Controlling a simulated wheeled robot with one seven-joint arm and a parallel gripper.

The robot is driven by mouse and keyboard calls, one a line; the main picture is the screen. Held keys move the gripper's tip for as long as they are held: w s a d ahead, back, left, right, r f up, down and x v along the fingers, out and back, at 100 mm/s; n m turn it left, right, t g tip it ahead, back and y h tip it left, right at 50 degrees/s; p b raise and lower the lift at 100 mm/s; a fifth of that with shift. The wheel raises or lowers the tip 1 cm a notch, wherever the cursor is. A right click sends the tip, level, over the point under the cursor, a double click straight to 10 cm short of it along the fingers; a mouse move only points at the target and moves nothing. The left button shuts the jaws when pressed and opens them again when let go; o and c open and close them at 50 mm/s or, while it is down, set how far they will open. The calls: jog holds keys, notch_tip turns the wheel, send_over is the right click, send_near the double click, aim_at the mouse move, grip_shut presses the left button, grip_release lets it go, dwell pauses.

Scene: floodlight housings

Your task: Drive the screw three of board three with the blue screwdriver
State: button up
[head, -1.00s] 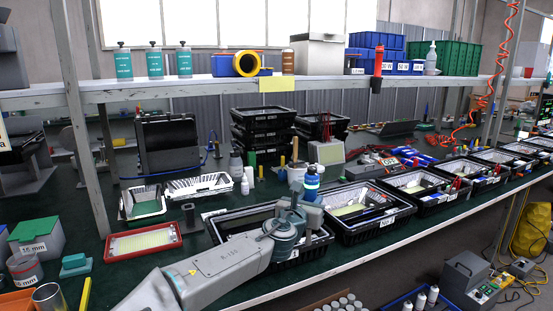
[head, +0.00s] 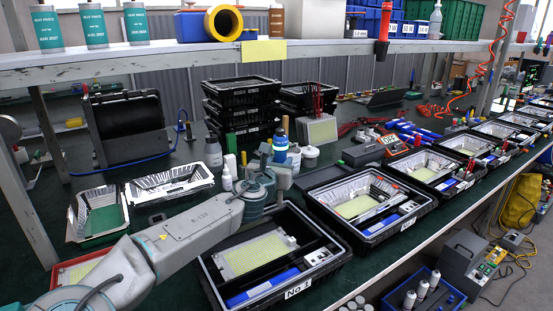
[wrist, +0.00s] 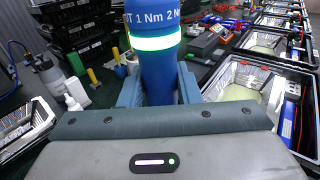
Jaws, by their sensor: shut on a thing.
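The blue screwdriver (wrist: 158,65) stands upright in my gripper (wrist: 160,92) in the wrist view, with a lit green-white ring and "1 Nm" printing. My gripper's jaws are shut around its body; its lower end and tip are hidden. In the head view the screwdriver (head: 281,143) shows above my gripper (head: 284,176), behind the tray marked No 1. Counting along the row from No 1, the third black tray (head: 462,182) holds a pale board (head: 428,167) in a silver housing, to the right of my gripper. Single screws on it are too small to make out.
The No 1 tray (head: 346,262) and the second tray (head: 437,203) stand along the bench's front edge. A shelf (head: 300,50) crosses above the bench.

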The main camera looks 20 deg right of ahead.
aim_at(280, 193)
jog(key=shift+s+r, duration=0.15)
jog(key=shift+f+b, duration=2.7)
jog(key=shift+f, duration=1.25)
jog(key=shift+s+f+b, duration=0.1)
jog(key=shift+f+b, duration=0.55)
jog(key=shift+f, duration=0.55)
dwell(0.9)
jog(key=shift+r, duration=0.15)
